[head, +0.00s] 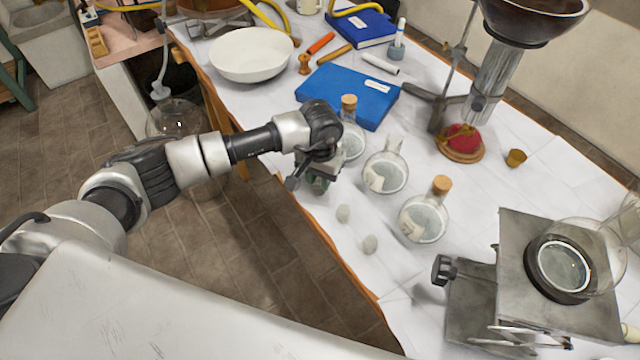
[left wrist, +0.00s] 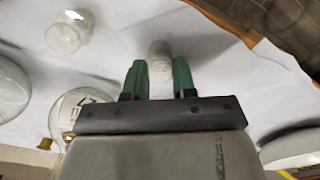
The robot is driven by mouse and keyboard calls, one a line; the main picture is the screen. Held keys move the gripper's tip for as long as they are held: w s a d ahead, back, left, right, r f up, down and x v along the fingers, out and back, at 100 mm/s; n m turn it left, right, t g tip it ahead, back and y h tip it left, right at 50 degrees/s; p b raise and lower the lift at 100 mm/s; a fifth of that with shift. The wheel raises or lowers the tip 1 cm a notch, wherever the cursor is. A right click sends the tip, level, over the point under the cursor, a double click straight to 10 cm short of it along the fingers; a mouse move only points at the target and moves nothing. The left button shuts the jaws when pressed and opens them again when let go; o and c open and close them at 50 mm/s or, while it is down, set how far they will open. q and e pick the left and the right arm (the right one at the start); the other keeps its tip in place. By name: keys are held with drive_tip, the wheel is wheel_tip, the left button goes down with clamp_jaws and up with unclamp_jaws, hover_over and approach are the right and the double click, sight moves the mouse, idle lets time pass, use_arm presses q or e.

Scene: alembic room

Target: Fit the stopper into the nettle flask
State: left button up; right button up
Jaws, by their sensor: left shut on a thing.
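My left gripper (head: 318,178) is at the table's near edge, left of the round glass flasks. In the left wrist view its green fingers (left wrist: 159,75) are shut on a small pale stopper-like piece (left wrist: 160,55). The head view hides this piece. The middle flask (head: 386,172) has an open neck and a pale label. The flask behind it (head: 352,142) and the nearer flask (head: 424,218) carry corks. I cannot read which label is nettle. My right gripper is not in view.
Two small pale pieces (head: 343,213) (head: 370,244) lie near the front edge. A metal jack with a glass vessel (head: 510,290) stands at right.

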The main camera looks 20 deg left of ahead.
sight(320, 179)
use_arm(q)
drive_tip(key=shift+r, duration=0.1)
drive_tip(key=shift+r+p, duration=0.75)
drive_tip(key=shift+r, duration=1.15)
